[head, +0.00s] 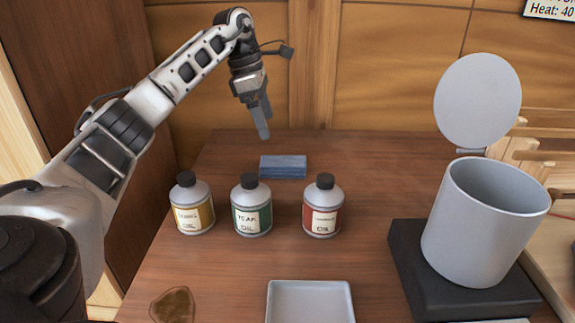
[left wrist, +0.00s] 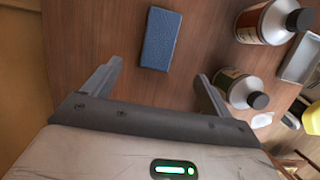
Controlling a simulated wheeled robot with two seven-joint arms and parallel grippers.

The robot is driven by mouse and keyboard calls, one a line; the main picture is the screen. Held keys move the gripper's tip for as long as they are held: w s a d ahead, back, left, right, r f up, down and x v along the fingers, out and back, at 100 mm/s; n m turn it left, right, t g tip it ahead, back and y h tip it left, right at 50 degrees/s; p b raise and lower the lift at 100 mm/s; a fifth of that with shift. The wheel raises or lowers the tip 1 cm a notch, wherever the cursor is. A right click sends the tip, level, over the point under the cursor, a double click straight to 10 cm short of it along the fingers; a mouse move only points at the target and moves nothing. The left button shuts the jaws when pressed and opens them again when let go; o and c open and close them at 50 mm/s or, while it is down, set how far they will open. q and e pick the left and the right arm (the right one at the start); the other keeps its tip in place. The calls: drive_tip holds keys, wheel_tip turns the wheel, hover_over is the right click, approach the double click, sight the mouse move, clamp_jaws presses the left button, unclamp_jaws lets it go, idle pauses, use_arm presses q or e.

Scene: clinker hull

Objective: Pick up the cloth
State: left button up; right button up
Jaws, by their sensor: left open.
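The cloth (head: 283,166) is a folded blue rectangle lying flat on the brown table, behind the row of bottles. In the left wrist view the cloth (left wrist: 160,39) lies beyond the fingertips, between their lines. My left gripper (head: 262,122) points down above the back of the table, a little left of the cloth and apart from it. Its two fingers (left wrist: 157,85) are spread with nothing between them. My right gripper is not in view.
Several bottles, including a yellow-labelled one (head: 192,204), a green-labelled one (head: 251,206) and a red-labelled one (head: 322,206), stand in front of the cloth. A grey tray (head: 310,286) and brown stain (head: 172,306) are nearer. An open-lidded grey bin (head: 480,225) stands right.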

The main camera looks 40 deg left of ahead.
sight(282, 161)
use_arm(q)
drive_tip(key=x, duration=1.1)
drive_tip(key=shift+w+d+f, duration=0.15)
drive_tip(key=shift+w+d, duration=0.05)
drive_tip(key=shift+w, duration=0.05)
drive_tip(key=c, duration=1.1)
